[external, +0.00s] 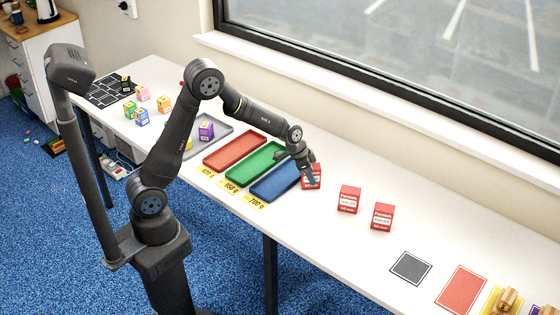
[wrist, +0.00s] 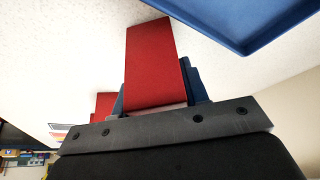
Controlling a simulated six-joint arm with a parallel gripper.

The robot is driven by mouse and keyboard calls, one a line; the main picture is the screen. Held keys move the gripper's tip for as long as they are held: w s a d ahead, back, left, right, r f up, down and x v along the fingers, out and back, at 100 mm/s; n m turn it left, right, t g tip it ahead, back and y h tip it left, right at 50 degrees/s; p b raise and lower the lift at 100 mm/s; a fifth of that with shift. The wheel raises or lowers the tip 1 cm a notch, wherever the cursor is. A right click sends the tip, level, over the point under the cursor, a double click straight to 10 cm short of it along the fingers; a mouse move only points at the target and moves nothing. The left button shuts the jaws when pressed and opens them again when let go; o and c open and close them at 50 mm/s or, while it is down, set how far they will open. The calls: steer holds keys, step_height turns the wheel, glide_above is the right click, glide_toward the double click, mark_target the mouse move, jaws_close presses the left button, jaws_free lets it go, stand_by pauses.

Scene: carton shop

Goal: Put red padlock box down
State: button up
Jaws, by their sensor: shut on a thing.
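My gripper (external: 310,178) is shut on a red padlock box (external: 312,183), just right of the blue tray (external: 276,182). In the wrist view the red box (wrist: 151,62) stands out from between the fingers, with the blue tray (wrist: 240,20) beside it. Whether the box touches the table is hard to tell. Two more red padlock boxes stand upright to the right, a nearer one (external: 348,199) and a farther one (external: 382,217).
A green tray (external: 256,163) and a red tray (external: 234,150) lie left of the blue one, with yellow weight labels in front. A grey tray (external: 222,130) holds a purple box (external: 206,131). A dark square (external: 411,267) and a red square (external: 461,287) mark the table at the right.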

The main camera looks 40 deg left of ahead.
steer(key=shift+f, duration=0.15)
steer(key=o, duration=1.1)
steer(key=shift+o, duration=0.2)
steer(key=shift+o, duration=0.4)
steer(key=v, duration=1.2)
